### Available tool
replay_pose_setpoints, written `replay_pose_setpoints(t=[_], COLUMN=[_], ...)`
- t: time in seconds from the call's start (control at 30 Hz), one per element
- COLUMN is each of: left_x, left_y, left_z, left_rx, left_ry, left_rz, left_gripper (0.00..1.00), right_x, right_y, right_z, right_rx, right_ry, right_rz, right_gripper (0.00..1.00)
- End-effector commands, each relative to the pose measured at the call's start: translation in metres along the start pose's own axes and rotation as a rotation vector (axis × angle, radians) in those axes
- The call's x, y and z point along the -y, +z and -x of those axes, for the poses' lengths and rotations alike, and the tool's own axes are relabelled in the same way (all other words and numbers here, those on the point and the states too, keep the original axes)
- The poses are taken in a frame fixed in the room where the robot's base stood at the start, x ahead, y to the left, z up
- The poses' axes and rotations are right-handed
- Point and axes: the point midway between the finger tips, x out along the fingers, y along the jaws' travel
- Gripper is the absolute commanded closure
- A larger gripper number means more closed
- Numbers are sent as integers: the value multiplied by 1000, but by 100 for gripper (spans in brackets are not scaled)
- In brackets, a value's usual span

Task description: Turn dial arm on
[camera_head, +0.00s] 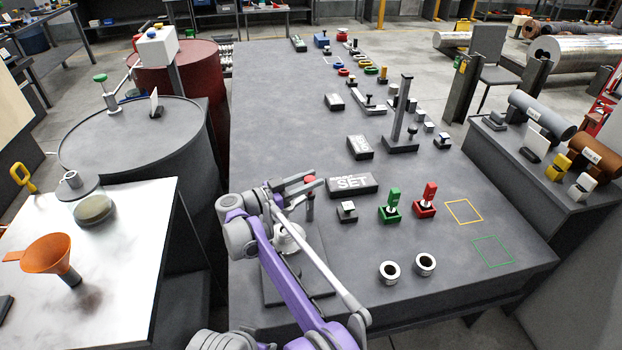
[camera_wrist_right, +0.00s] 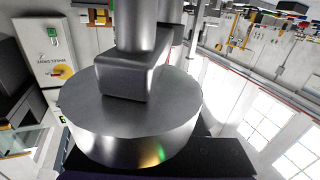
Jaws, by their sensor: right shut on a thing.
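My right gripper (camera_head: 298,188) is at the near left of the dark workbench, its purple arm coming up from the bottom of the head view. Its jaws are shut on the dial arm, at a dark upright post with a red top (camera_head: 310,180). The grip hides most of the dial arm. A light round metal part (camera_head: 288,240) shows behind my arm, above a dark base plate (camera_head: 275,290). In the right wrist view, a large shiny metal cylinder (camera_wrist_right: 130,115) with a grey block and post fills the middle; the fingertips cannot be made out. My left gripper is out of view.
A SET block (camera_head: 352,184), green (camera_head: 391,205) and red (camera_head: 426,200) pieces stand right of the gripper on the workbench (camera_head: 270,100). Two metal rings (camera_head: 425,264) lie near the front. Barrels (camera_head: 140,150) and a white table (camera_head: 130,240) stand left. The front right bench is mostly clear.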

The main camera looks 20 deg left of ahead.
Motion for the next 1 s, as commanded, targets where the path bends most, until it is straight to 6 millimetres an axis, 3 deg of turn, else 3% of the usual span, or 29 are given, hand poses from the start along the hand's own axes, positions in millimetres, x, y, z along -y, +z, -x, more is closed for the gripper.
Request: replay_pose_setpoints(t=[0.43, 0.47, 0.6, 0.63, 1.0], left_x=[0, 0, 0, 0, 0], left_y=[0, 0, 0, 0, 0], left_z=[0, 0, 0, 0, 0], left_rx=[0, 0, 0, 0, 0], left_ry=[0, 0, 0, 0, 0], left_rz=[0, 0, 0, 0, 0], left_gripper=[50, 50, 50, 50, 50], right_x=[0, 0, 0, 0, 0], right_y=[0, 0, 0, 0, 0], right_z=[0, 0, 0, 0, 0], right_rx=[1, 1, 0, 0, 0], right_ry=[10, 10, 10, 10, 9], right_rz=[0, 0, 0, 0, 0], right_gripper=[100, 59, 34, 31, 31])
